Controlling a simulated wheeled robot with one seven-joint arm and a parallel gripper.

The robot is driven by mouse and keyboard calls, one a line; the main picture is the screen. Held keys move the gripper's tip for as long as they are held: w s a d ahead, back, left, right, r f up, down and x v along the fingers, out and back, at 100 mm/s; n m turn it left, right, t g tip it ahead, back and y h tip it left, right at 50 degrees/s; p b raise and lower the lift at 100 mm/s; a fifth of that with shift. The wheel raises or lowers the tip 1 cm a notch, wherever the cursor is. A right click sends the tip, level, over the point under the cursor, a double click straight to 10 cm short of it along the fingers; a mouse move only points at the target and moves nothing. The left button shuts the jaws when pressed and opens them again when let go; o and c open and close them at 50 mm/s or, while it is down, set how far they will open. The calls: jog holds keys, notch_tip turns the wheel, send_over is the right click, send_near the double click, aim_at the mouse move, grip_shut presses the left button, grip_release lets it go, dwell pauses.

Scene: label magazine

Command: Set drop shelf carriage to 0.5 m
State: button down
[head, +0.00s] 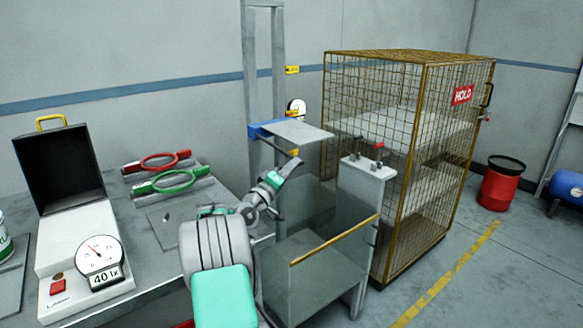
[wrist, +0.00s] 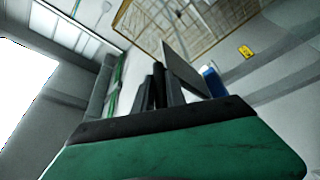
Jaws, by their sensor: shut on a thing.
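The drop shelf carriage is a blue block (head: 262,130) with a flat grey shelf plate (head: 303,132), on a tall grey upright frame (head: 250,60). A dark bar (head: 272,146) slants out below the plate. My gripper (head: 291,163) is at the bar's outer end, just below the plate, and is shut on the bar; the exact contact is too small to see. In the wrist view my dark fingers (wrist: 160,88) are close together, with the grey plate (wrist: 184,68) and blue block (wrist: 213,82) just beyond. Yellow tags (head: 292,70) mark the frame at several heights; their writing is unreadable.
A glass-sided enclosure (head: 325,265) with a yellow top rail stands below the carriage. A wire cage (head: 440,150) with a HOLD sign is to its right. The workbench (head: 155,285) at left holds a meter case (head: 75,255).

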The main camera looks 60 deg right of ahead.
jog(key=c, duration=1.4)
grip_release()
jog(key=shift+o, duration=0.2)
jog(key=shift+w+a+f, duration=0.1)
jog(key=shift+a, duration=0.2)
jog(key=r+b+v, duration=0.1)
jog(key=r+v, duration=0.2)
jog(key=v, duration=1.1)
jog(key=shift+a+f+b, duration=0.25)
jog(key=shift+a+b, duration=0.1)
